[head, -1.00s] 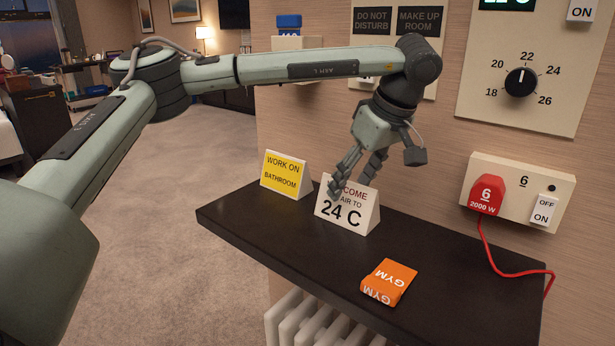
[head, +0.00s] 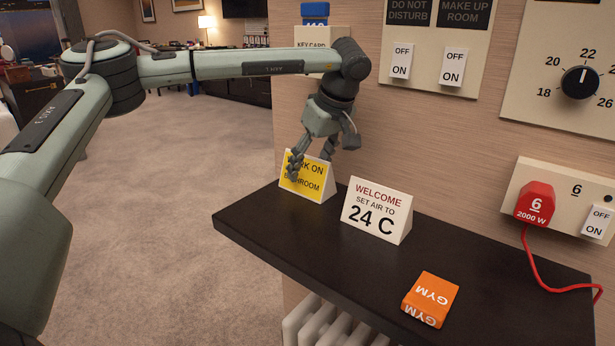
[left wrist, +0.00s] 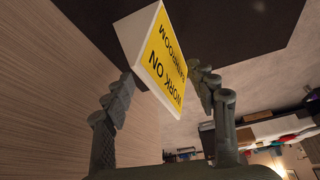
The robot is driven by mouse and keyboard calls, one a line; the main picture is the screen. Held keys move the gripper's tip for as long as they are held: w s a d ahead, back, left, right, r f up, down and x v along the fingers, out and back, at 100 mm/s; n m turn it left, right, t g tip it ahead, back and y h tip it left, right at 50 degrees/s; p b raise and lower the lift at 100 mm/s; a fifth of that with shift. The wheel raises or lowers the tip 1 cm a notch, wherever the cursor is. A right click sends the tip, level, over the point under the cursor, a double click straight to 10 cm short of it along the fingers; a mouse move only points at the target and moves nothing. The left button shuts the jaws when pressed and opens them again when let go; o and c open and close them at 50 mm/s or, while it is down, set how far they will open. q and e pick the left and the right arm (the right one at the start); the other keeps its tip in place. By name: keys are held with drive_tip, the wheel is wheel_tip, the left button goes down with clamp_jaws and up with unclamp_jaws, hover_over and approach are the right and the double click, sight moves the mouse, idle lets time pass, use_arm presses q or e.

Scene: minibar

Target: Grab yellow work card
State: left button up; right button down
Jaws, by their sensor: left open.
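The yellow work card (head: 314,184), a tent card reading "WORK ON BATHROOM", stands upright at the left end of the dark shelf (head: 300,240). My left gripper (head: 298,172) is at its top, with fingers covering part of the lettering in the head view. In the left wrist view, the yellow card (left wrist: 165,62) lies between the two fingers of the open left gripper (left wrist: 163,82). Whether the fingers touch it cannot be told. My right gripper does not show.
A white "24 C" tent card (head: 376,212) stands just right of the yellow card. An orange GYM block (head: 431,297) lies farther right on the shelf. A red plug (head: 535,203) with a cord and wall switches (head: 453,67) are at the right.

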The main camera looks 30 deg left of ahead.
use_arm(q)
drive_tip(key=c, duration=1.1)
drive_tip(key=shift+o, duration=0.2)
drive_tip(key=shift+r, duration=0.1)
